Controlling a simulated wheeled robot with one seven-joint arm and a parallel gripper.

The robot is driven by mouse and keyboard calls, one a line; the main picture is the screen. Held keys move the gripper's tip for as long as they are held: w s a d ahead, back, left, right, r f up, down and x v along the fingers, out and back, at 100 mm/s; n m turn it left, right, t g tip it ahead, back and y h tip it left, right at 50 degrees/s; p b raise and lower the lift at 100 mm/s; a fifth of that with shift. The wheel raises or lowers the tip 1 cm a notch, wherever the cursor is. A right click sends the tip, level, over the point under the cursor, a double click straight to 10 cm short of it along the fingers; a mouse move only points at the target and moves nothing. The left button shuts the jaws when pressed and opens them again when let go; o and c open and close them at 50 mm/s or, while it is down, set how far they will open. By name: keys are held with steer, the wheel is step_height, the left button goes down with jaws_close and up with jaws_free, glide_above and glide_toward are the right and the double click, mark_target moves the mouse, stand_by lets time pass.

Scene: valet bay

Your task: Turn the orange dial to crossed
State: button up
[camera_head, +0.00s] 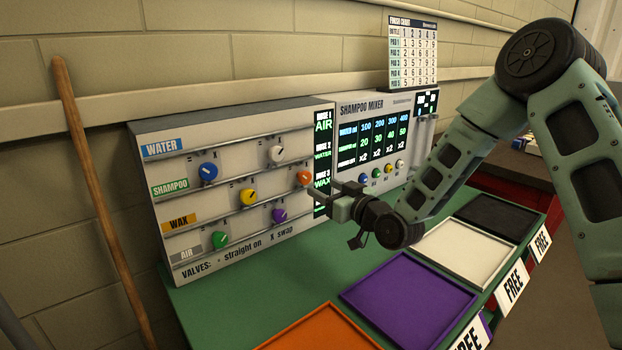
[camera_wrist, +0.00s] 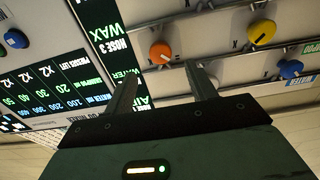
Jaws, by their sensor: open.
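The orange dial (camera_head: 304,178) is at the right end of the middle rows on the grey valve panel (camera_head: 150,215), beside the green-lettered hose display. It also shows in the wrist view (camera_wrist: 160,52), just beyond and between my fingertips. A small pale mark is on the dial; its exact setting is too small to read. My gripper (camera_head: 336,192) is open and empty, just right of the dial in the head view. In the wrist view my two fingers (camera_wrist: 163,76) point at the panel, apart from the dial.
Blue (camera_head: 208,172), yellow (camera_head: 248,197), white (camera_head: 276,154), purple (camera_head: 279,215) and green (camera_head: 220,240) dials share the panel. The shampoo mixer (camera_head: 375,105) stands right of it. Purple (camera_head: 405,298), white (camera_head: 462,252), black and orange trays lie on the green bench. A wooden pole leans left.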

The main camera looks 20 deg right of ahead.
mark_target(307, 179)
steer(key=p+x, duration=0.1)
steer(key=x, duration=0.5)
steer(key=shift+w+a, duration=0.15)
steer(key=shift+w, duration=0.05)
steer(key=c, duration=1)
